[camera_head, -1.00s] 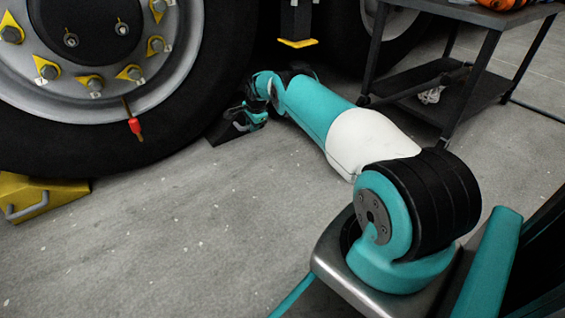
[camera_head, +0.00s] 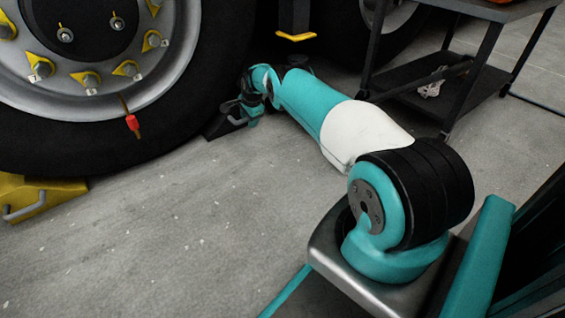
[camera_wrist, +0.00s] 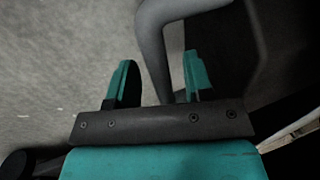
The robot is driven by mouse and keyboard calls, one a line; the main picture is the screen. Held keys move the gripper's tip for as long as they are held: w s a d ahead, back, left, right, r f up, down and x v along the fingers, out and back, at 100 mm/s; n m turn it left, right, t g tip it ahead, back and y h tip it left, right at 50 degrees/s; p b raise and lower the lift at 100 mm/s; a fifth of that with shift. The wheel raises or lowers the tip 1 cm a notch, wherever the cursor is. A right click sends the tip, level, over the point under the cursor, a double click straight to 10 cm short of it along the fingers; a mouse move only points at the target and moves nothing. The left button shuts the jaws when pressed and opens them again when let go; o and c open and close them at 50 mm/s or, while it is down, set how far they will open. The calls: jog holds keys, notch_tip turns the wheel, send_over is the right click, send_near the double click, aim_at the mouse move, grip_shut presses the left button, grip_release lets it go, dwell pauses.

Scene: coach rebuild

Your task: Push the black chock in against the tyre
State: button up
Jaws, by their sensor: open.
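The black chock (camera_head: 222,127) lies on the floor at the right foot of the big tyre (camera_head: 120,148). Its left end meets the tyre's edge in the head view, but I cannot tell whether they touch. My gripper (camera_head: 250,114) is low at the chock's right end and partly hides it. In the wrist view my gripper (camera_wrist: 158,80) is open, with its two teal fingers apart. The chock's grey bent handle (camera_wrist: 154,40) runs down between the fingers, and I see no finger closed on it. The chock's dark body (camera_wrist: 240,45) fills the right side there.
A yellow chock (camera_head: 40,196) with a grey handle sits at the tyre's left. A black trolley (camera_head: 425,90) stands right of my arm. Another tyre (camera_head: 345,45) is behind, with a yellow-footed post (camera_head: 296,36) near it. The floor in front (camera_head: 150,240) is clear.

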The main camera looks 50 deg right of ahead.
jog(key=shift+r, duration=0.1)
jog(key=p+v, duration=0.7)
jog(key=p, duration=0.3)
dwell(0.4)
jog(key=d+p+v, duration=0.1)
jog(key=p+v, duration=1)
jog(key=v, duration=0.6)
jog(key=shift+a, duration=0.55)
jog(key=shift+r, duration=0.2)
